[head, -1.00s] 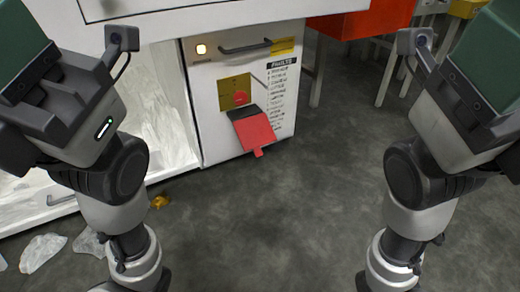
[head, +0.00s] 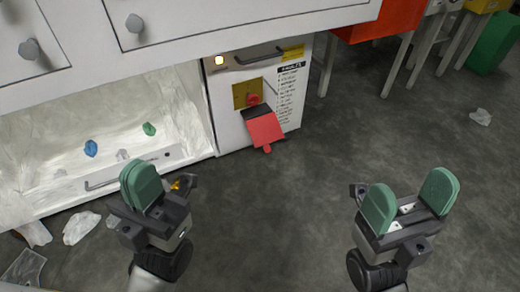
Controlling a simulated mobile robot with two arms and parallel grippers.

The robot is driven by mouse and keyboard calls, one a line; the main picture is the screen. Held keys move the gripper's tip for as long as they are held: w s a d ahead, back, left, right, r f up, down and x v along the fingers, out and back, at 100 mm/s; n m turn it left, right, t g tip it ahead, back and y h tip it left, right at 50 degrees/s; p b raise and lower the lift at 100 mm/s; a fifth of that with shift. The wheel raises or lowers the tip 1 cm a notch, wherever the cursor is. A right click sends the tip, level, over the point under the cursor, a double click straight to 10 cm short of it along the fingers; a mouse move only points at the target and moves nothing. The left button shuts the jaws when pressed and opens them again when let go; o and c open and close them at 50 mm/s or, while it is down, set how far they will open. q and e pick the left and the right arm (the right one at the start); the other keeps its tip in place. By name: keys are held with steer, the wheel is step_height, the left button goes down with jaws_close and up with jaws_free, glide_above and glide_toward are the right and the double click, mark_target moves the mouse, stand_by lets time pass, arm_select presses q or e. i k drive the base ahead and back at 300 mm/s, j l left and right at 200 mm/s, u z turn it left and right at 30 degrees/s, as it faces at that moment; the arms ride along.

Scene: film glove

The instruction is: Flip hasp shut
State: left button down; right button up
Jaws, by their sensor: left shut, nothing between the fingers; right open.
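The red hasp (head: 265,130) hangs down and outward from the front of a white cabinet (head: 228,126), below a brass plate (head: 243,95) with a red round part (head: 254,99) on it. A dark strip joins the hasp at its top. My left gripper (head: 143,183) is shut and empty, low at the left in front of the open lower bay. My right gripper (head: 410,207) is open and empty, over the floor at the lower right. Both grippers are apart from the hasp.
A dark handle (head: 259,55) and a lit lamp (head: 219,60) are above the plate. A white drawer unit (head: 80,40) overhangs at the upper left. Clear plastic scraps (head: 82,228) lie on the floor at left. The grey floor (head: 290,210) in the middle is clear.

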mark_target(264, 130)
steer(key=j+z, duration=0.1)
steer(key=z, duration=1.25)
steer(key=j, duration=1)
steer(key=i+j, duration=0.15)
steer(key=j, duration=0.85)
